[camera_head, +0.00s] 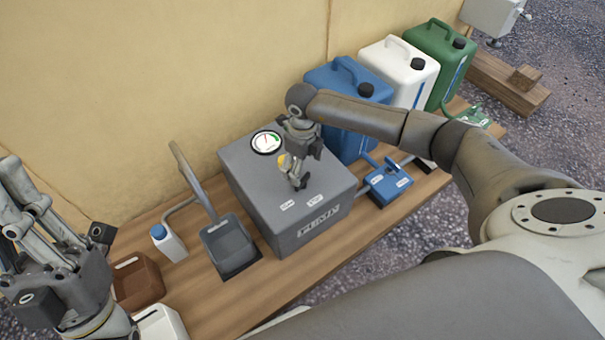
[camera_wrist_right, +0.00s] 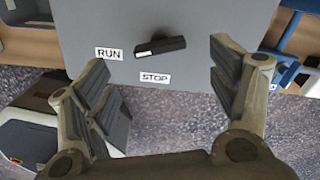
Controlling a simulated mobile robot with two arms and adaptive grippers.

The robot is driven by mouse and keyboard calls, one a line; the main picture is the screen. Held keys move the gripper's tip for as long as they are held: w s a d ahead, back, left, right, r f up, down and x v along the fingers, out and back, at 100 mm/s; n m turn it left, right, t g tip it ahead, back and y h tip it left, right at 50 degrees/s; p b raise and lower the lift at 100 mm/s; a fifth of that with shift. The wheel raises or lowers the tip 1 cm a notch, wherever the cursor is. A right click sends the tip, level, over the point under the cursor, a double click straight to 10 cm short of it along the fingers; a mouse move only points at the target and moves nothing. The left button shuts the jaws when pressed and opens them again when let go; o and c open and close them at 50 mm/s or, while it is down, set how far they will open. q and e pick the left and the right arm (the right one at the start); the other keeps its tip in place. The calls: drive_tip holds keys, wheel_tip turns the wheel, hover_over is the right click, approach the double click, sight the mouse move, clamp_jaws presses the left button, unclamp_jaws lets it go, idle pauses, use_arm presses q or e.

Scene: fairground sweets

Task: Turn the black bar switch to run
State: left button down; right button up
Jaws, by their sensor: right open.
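The black bar switch (camera_wrist_right: 160,46) sits on the top face of the grey box (camera_head: 250,185). In the right wrist view the bar lies nearly level, and its white-marked end points left and slightly down. The RUN label (camera_wrist_right: 109,54) is left of that end, and the STOP label (camera_wrist_right: 155,78) is below the bar. My right gripper (camera_wrist_right: 160,62) is open, with one finger on each side of the bar and visible gaps to it. In the head view my right gripper (camera_head: 297,165) hangs over the box and hides much of the switch. My left gripper (camera_head: 70,270) is at the lower left, away from the box.
A round gauge (camera_head: 266,142) is on the box behind the gripper. Blue (camera_head: 335,110), white (camera_head: 402,70) and green (camera_head: 440,60) canisters stand right of the box. A dark grey scoop-shaped container (camera_head: 228,245) and a small white bottle (camera_head: 168,242) stand to its left.

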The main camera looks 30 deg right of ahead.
sight(303, 179)
wheel_tip(303, 179, up, 6)
drive_tip(key=shift+f, duration=0.1)
idle(0.5)
